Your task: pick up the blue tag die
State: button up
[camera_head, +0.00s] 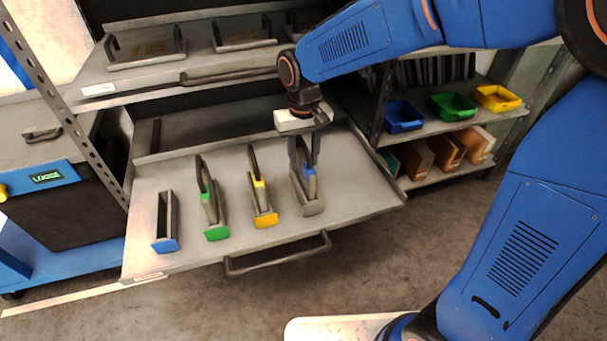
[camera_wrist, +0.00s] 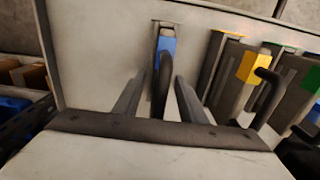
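The blue tag die (camera_head: 309,172) stands at the right of the row on the pulled-out drawer, in a plain grey holder (camera_head: 308,208). In the wrist view its blue tag (camera_wrist: 167,45) shows, with its dark curved handle (camera_wrist: 164,85) in front. My gripper (camera_head: 306,152) is over this die, pointing down. In the wrist view the two fingers of my gripper (camera_wrist: 161,76) are apart, one on each side of the handle, with gaps visible. My gripper hides part of the die in the head view.
A yellow tag die (camera_head: 258,183) and a green tag die (camera_head: 206,195) stand to the left in holders. A holder with a blue front (camera_head: 165,245) at the far left looks empty. The drawer handle (camera_head: 280,257) juts out in front. Coloured bins (camera_head: 453,106) sit on a shelf at right.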

grip_shut()
jog(key=shift+r, duration=0.1)
dwell(1.3)
